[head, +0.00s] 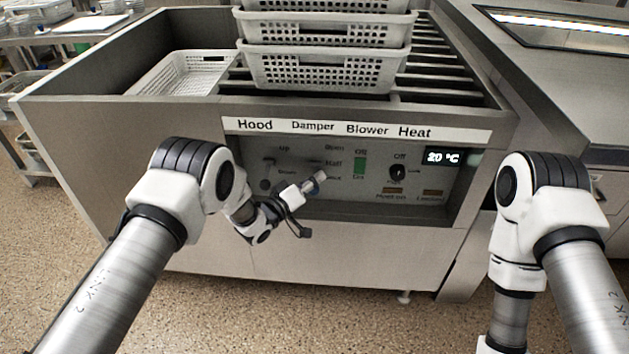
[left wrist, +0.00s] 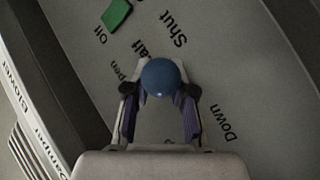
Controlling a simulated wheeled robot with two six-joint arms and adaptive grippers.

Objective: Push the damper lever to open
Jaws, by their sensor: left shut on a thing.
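The damper lever's round blue knob (left wrist: 160,75) shows in the left wrist view, between the tips of my left gripper (left wrist: 160,90). The two fingers are closed against the knob's sides. The knob lies near the partly covered Half label, with Shut and Open printed to either side. In the head view my left gripper (head: 316,184) is at the control panel (head: 345,205), below the Damper heading. The gripper hides most of the lever there, so its exact setting is hard to tell. My right arm shows, but its gripper is out of view.
The green blower switch (head: 360,165) and the heat knob (head: 398,173) sit right of my left gripper. The hood switch (head: 268,162) is to its left. A temperature display (head: 440,157) reads 20 °C. Perforated baskets (head: 325,70) stand stacked above the panel.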

